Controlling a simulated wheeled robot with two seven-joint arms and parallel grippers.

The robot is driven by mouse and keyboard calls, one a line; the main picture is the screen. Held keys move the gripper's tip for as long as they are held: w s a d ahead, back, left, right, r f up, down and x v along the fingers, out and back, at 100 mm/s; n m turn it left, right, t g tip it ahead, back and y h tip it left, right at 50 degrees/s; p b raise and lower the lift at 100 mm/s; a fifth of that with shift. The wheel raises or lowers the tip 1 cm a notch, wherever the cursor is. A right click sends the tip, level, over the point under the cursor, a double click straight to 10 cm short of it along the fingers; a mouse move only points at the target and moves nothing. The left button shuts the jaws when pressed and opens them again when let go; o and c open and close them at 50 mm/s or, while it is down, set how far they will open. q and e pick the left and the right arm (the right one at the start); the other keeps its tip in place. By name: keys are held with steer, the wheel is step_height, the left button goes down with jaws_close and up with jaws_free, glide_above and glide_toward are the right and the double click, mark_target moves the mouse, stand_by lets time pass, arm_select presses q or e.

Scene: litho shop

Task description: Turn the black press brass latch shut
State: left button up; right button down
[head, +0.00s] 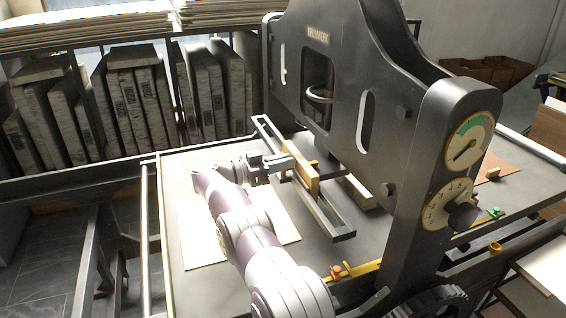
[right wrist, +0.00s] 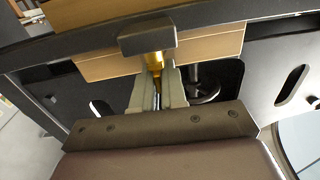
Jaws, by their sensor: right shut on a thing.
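The black press (head: 400,110) stands over the bed, with a name plate near its top. My right gripper (head: 284,163) reaches up to a wooden block (head: 302,174) in a dark slotted frame (head: 338,232) on the near side of the press. In the right wrist view, the right gripper (right wrist: 158,88) is shut on the brass latch (right wrist: 154,63). Only a short piece of brass shows between the fingers and a dark block (right wrist: 148,37). The fingers and that block hide the rest, so I cannot tell the latch's angle. My left gripper is in neither view.
Two dials, an upper gauge (head: 469,140) and a lower dial (head: 448,203), sit on the press's right upright. A pale sheet (head: 205,230) lies on the bed under my right arm. An orange knob (head: 337,271) and yellow strip stand in front. Stone slabs (head: 130,98) line the rack behind.

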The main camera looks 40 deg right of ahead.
steer(key=shift+r+t+p, duration=0.2)
steer(key=shift+t+p, duration=0.1)
steer(key=n+t+p, duration=0.3)
steer(key=t, duration=0.1)
steer(key=shift+d+r+h, duration=0.1)
steer(key=shift+r+h, duration=0.05)
steer(key=shift+h, duration=0.15)
steer(key=shift+n+t+p, duration=0.35)
steer(key=shift+n+t, duration=0.05)
steer(key=shift+t, duration=0.2)
steer(key=shift+f+t, duration=0.3)
steer(key=shift+f, duration=0.15)
steer(key=c, duration=1.2)
jaws_free()
steer(key=shift+o, duration=0.2)
